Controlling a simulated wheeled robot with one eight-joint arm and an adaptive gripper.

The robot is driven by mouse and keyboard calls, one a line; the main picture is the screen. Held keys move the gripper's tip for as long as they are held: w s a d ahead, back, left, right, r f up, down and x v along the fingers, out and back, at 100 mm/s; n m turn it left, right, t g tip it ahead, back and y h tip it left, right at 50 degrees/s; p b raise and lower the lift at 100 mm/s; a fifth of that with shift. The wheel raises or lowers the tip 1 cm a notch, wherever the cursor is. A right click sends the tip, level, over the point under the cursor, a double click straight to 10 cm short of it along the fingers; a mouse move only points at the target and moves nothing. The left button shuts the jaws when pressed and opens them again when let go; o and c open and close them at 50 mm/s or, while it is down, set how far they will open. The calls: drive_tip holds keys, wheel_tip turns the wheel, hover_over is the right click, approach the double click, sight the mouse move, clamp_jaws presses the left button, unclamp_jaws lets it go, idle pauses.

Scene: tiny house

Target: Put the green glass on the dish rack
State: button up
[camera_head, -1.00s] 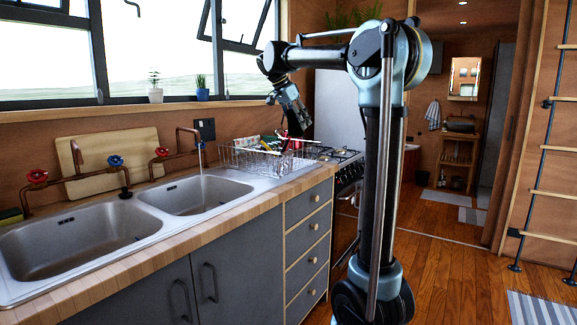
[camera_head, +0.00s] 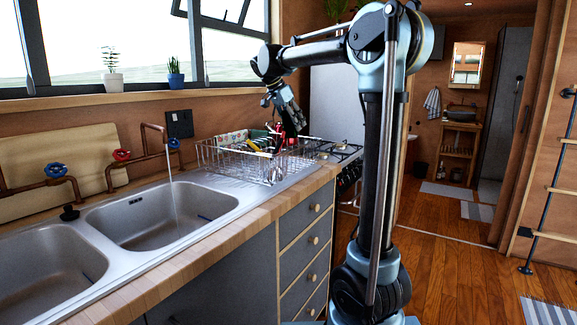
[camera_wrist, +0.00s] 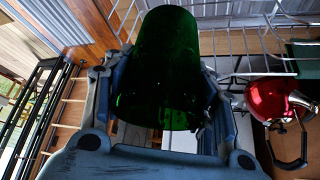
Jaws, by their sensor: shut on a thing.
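My gripper (camera_head: 291,118) is at the right end of the dish rack (camera_head: 225,168), above it in the head view. In the wrist view my gripper (camera_wrist: 160,112) has its fingers on both sides of the green glass (camera_wrist: 168,65), shut on it. The glass is dark green and see-through. The glass is hard to make out in the head view. The wire bars of the dish rack (camera_wrist: 240,45) show behind the glass in the wrist view. The rack stands on the counter right of the sink and holds several colourful items.
A red kettle (camera_wrist: 268,97) shows at the right in the wrist view. The stove (camera_head: 338,150) is just beyond the rack. Water runs from the tap into the sink (camera_head: 150,222). Wooden floor (camera_head: 440,270) is open to the right.

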sight(293, 136)
drive_tip(key=f, duration=0.6)
drive_tip(key=shift+w+a, duration=0.2)
drive_tip(key=shift+f, duration=2.55)
drive_tip(key=o, duration=1.2)
drive_tip(key=v, duration=1.2)
